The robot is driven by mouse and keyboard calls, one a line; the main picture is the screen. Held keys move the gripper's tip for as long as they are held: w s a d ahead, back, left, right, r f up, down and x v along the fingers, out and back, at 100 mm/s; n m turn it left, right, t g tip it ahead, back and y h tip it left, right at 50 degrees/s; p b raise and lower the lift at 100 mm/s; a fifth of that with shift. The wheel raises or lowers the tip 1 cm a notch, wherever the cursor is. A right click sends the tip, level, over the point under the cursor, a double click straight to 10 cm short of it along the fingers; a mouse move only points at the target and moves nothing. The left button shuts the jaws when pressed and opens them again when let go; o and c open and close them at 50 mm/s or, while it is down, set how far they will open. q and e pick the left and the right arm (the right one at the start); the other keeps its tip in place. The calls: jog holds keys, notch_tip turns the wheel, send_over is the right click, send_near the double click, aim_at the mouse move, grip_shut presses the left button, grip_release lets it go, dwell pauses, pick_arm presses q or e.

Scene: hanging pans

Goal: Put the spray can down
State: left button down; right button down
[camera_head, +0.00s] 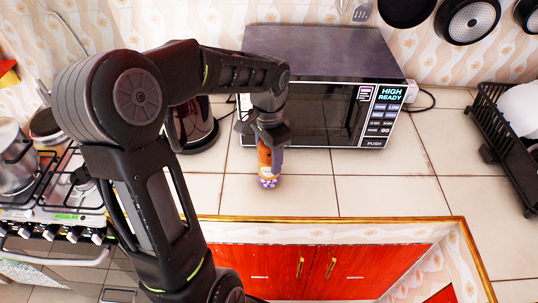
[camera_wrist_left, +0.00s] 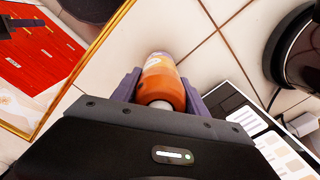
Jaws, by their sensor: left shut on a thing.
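The spray can (camera_head: 265,160), orange with a purple and white patterned lower end, stands roughly upright over the tiled counter (camera_head: 305,195) in front of the microwave. My left gripper (camera_head: 269,148) is shut on the can from above and hides its upper part. In the left wrist view, the can (camera_wrist_left: 161,78) sits between the two purple-grey fingers of my gripper (camera_wrist_left: 160,92), with tiles beyond it. I cannot tell if its lower end touches the counter. My right gripper is not in view.
A microwave (camera_head: 330,110) stands just behind the can. A dark kettle-like appliance (camera_head: 195,130) is to the left, beside a gas stove (camera_head: 60,195). A black dish rack (camera_head: 500,150) is at the right. The tiles right of the can are clear up to the gold-trimmed front edge (camera_head: 330,217).

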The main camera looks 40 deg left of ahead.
pick_arm(q)
jog(key=c, duration=0.6)
grip_release()
jog(key=shift+f, duration=0.1)
notch_tip(320, 180, up, 12)
jog(key=shift+r+b, duration=0.15)
jog(key=shift+b, duration=0.2)
jog(key=shift+o, duration=0.2)
